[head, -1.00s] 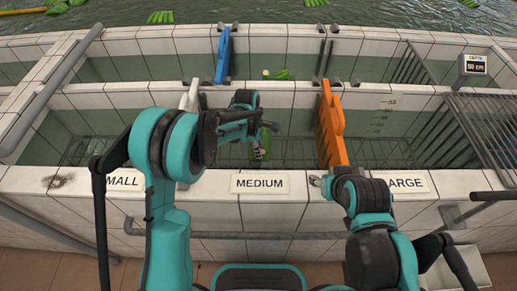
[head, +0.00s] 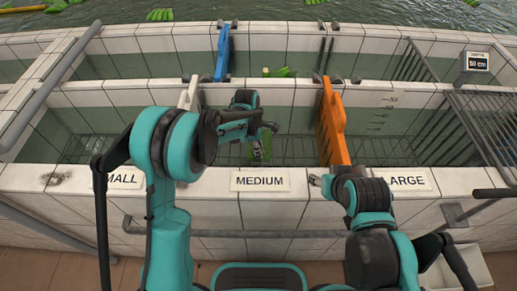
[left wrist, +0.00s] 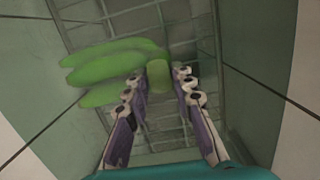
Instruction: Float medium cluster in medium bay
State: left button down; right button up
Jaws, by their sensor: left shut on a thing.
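The green cluster (left wrist: 108,68) hangs in my left gripper (left wrist: 160,82), which is shut on its pale green stem. Its fingers spread to the left in the left wrist view, above a mesh floor.
An orange gate (head: 331,125) bounds the medium bay on the right, a white one (head: 190,97) on the left. A blue gate (head: 222,52) stands farther back. Another green cluster (head: 285,72) lies behind the middle wall. A metal rack (head: 490,125) is at right.

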pick_arm(q)
jog(key=c, duration=1.2)
grip_release()
notch_tip(320, 180, up, 29)
jog(key=a+p, duration=0.1)
jog(key=p, duration=1.2)
jog(key=shift+a+r, duration=0.2)
jog(key=shift+a, duration=0.15)
pick_arm(e)
notch_tip(320, 180, up, 13)
